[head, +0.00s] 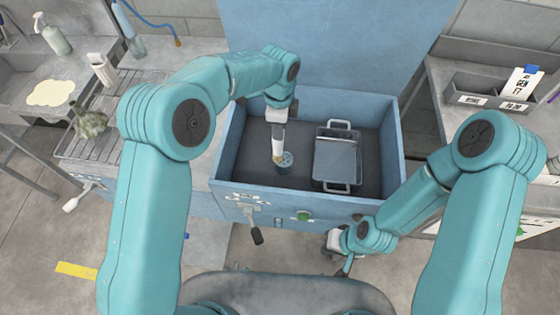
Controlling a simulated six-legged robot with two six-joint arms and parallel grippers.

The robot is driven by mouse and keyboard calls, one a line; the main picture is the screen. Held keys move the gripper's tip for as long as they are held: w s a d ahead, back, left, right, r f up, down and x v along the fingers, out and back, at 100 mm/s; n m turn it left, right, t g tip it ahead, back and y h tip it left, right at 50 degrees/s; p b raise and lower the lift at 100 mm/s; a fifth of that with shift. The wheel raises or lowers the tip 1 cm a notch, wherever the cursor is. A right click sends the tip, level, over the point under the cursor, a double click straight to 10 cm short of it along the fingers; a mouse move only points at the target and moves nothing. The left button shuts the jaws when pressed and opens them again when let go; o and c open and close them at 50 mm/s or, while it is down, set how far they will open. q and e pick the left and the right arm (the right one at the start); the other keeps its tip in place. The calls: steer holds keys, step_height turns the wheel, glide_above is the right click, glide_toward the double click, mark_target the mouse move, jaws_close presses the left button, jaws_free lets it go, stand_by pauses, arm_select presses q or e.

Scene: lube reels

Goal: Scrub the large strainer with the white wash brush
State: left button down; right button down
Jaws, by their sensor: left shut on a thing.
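My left gripper (277,118) points down inside the blue wash basin (228,140) and is shut on the white wash brush (278,141). The brush is upright, with its tan tip low. Its tip is at a small round blue-grey piece with dark spots (286,163), which looks like a strainer; I cannot tell whether they touch. A rectangular metal basket with handles (337,160) stands to its right in the basin. I cannot tell for sure which is the large strainer. My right gripper (338,247) is low in front of the basin, partly hidden; its jaws are unclear.
The basin's raised blue lid (310,45) stands behind. A wire rack (88,140) with a lumpy greenish part (90,121) is at left, with a spray bottle (52,35) behind. A grey bin with labels (482,92) sits on the right bench. The basin's front wall bounds it.

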arm_select(q)
steer(key=shift+d, duration=0.15)
steer(key=shift+d, duration=0.15)
steer(key=d, duration=0.3)
steer(key=shift+s+d+r+p, duration=0.15)
steer(key=shift+d+p, duration=0.1)
steer(key=shift+p, duration=0.05)
steer(key=shift+a, duration=0.1)
